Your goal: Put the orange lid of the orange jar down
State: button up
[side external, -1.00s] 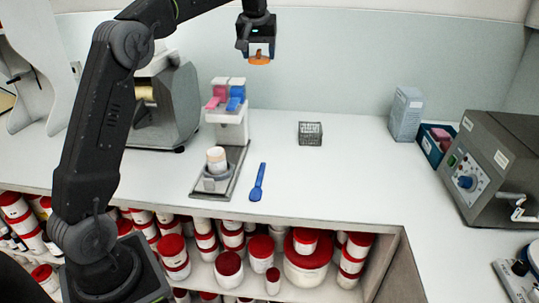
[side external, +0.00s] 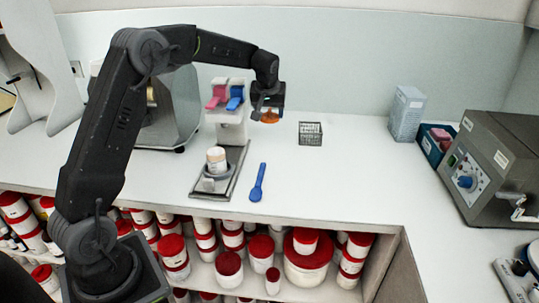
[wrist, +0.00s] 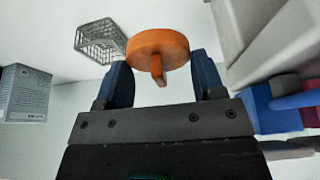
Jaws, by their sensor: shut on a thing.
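My gripper (side external: 268,115) is shut on the orange lid (side external: 270,117) and holds it in the air, right of the pink and blue stand. In the wrist view the orange lid (wrist: 158,50) sits between the two fingertips, with a small knob on the side facing the camera. An open jar (side external: 216,158) with a pale label stands in a grey holder on the metal tray (side external: 226,184). The lid is well apart from the jar. I cannot tell exactly how high the lid is above the counter.
A wire basket (side external: 310,134) stands right of the gripper. The stand with pink and blue levers (side external: 231,122) is close on the left. A blue spoon (side external: 258,183) lies on the counter. The counter between basket and spoon is bare.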

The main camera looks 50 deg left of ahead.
aim_at(270, 152)
notch_tip(270, 152, down, 12)
jog(key=shift+f, duration=0.15)
dwell(0.4)
jog(key=shift+f, duration=0.15)
jog(key=o, duration=0.9)
